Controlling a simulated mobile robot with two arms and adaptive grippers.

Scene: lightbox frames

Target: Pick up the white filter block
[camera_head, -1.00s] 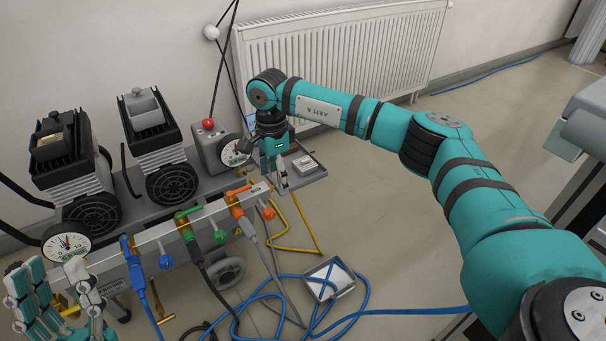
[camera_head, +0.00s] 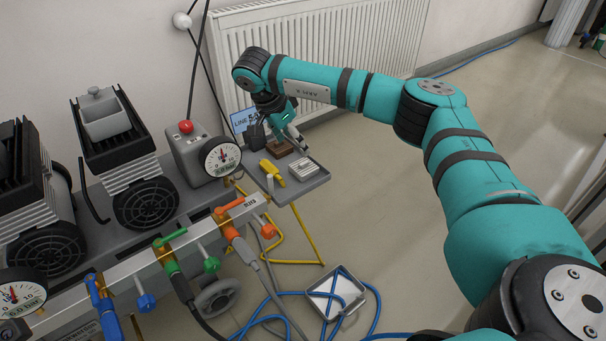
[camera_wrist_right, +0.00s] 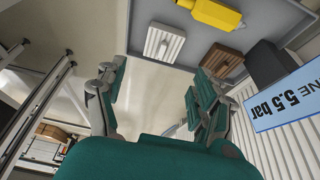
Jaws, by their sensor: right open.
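The white filter block (camera_head: 303,168) is a small ribbed block lying on a grey tray (camera_head: 315,183) at the end of the bench. In the right wrist view, the white filter block (camera_wrist_right: 164,42) lies beyond the fingertips, between their lines. My right gripper (camera_head: 296,138) is over the tray's back side, tilted, above a brown block (camera_head: 281,149) and apart from the white block. In the wrist view my right gripper (camera_wrist_right: 155,84) is open, with nothing between its fingers. My left gripper is out of view.
A yellow tool (camera_head: 272,172) lies on the tray left of the white block. A dark box and a blue line sign (camera_head: 243,120) stand behind. A pressure gauge (camera_head: 221,158) and valve manifold (camera_head: 185,242) are to the left. Blue hoses and a tray (camera_head: 336,292) are on the floor.

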